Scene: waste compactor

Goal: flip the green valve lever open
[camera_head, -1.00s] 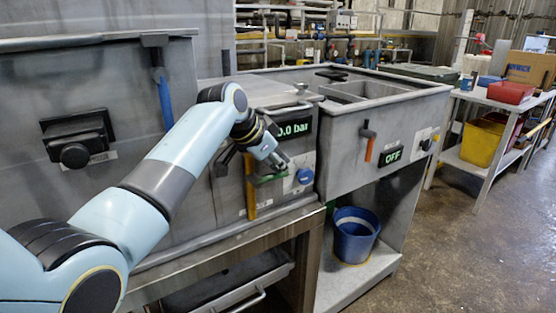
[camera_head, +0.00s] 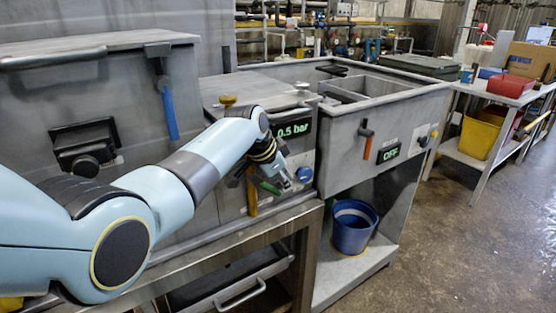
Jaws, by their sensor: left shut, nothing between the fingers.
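The green valve lever (camera_head: 269,187) is on the front of the grey middle unit (camera_head: 250,92), below the display (camera_head: 294,130) that reads 0.5 bar. A short green piece of it shows, sloping down to the right; the rest is hidden behind my left gripper and wrist. My left gripper (camera_head: 287,184) is shut and empty, right beside the lever's right end. I cannot tell whether they touch. My right gripper is out of view.
An orange-handled lever (camera_head: 367,147) and an OFF display (camera_head: 389,151) are on the right unit. A blue bucket (camera_head: 352,230) stands below. The floor at right is clear.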

